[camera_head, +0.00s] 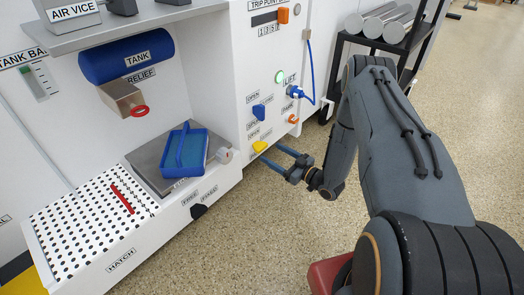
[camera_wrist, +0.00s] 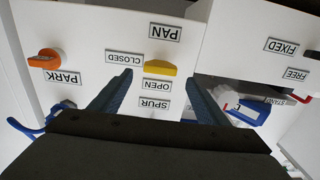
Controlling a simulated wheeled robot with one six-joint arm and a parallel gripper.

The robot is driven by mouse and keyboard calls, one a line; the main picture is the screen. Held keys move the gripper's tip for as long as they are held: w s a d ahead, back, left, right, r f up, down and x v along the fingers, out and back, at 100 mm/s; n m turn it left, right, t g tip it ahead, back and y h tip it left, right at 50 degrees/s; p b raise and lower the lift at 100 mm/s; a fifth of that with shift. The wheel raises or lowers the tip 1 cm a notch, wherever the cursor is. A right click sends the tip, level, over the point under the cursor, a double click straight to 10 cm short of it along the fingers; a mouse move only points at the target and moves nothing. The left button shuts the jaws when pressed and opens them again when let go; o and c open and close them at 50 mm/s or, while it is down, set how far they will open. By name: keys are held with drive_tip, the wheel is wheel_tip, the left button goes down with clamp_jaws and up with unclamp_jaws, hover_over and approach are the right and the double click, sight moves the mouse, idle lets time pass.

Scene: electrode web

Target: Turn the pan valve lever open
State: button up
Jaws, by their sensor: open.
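The pan valve lever is a small yellow handle (camera_wrist: 160,69) on the white panel, beside the PAN label (camera_wrist: 165,32), which reads upside down in the wrist view. Its CLOSED label (camera_wrist: 124,58) is to its left there, and its OPEN label (camera_wrist: 156,85) is just below it. In the head view the yellow lever (camera_head: 259,147) is low on the panel's front. My gripper (camera_head: 270,155) is open and empty, with its two blue fingers pointing at the panel. In the wrist view the lever shows between the fingertips (camera_wrist: 160,80); I cannot tell whether they touch it.
A blue lever (camera_head: 259,111) sits above the yellow one. An orange PARK knob (camera_wrist: 44,59) is to the side, with a blue cable (camera_head: 311,75) near it. A blue tray (camera_head: 184,150) stands on the left ledge. The floor (camera_head: 270,240) before the panel is clear.

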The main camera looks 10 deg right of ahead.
sight(264, 148)
drive_tip(key=b+x, duration=0.2)
drive_tip(key=x, duration=0.4)
drive_tip(key=shift+w+a+b, duration=0.25)
drive_tip(key=shift+w+b, duration=0.05)
drive_tip(key=shift+c, duration=0.5)
drive_tip(key=c, duration=0.9)
drive_tip(key=shift+c, duration=0.2)
